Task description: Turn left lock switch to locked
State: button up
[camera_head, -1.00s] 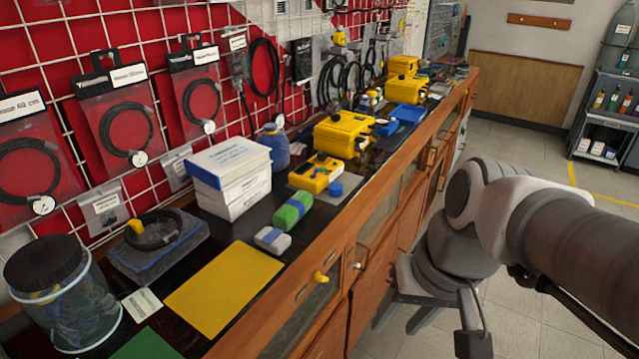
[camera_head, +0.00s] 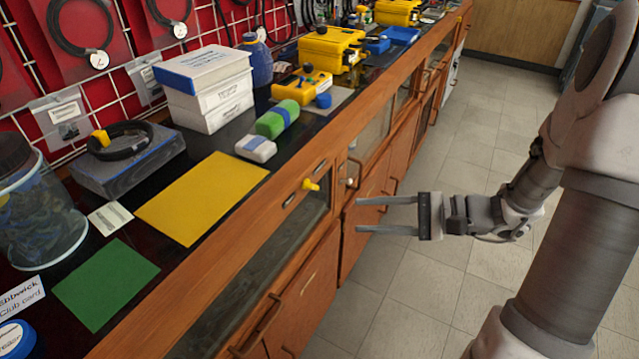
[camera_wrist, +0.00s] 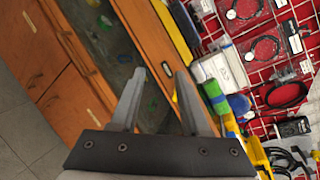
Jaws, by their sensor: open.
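A yellow lock switch (camera_head: 311,185) sticks out of the wooden front rail of the bench, at the left door; I take it for the left lock switch. A second, pale knob (camera_head: 349,183) sits to its right on the same front. My gripper (camera_head: 358,215) is open and empty, out in front of the cabinet, right of the yellow switch and apart from it. In the wrist view my two fingers (camera_wrist: 161,72) point at the wooden rail. A small yellow bit beside the right finger may be the switch, mostly hidden.
A yellow sheet (camera_head: 203,197), a green sheet (camera_head: 107,283), white boxes (camera_head: 210,95) and yellow cases (camera_head: 335,50) lie on the black benchtop (camera_head: 215,140). A drawer handle (camera_head: 262,325) juts out below. The tiled floor (camera_head: 400,300) before the cabinet is clear.

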aim_at(316, 188)
jog(key=w+d+f+m+t+b, duration=0.2)
jog(key=w+d+f+m+t, duration=0.2)
jog(key=d+f+t, duration=0.25)
jog(key=shift+g, duration=0.35)
jog(key=b+x, duration=0.1)
jog(key=x, duration=0.4)
jog(key=b+x, duration=0.1)
jog(key=x, duration=0.5)
jog(key=b+x, duration=0.1)
jog(key=x, duration=0.5)
jog(key=shift+a+r, duration=0.1)
jog(key=shift+r, duration=0.25)
grip_shut()
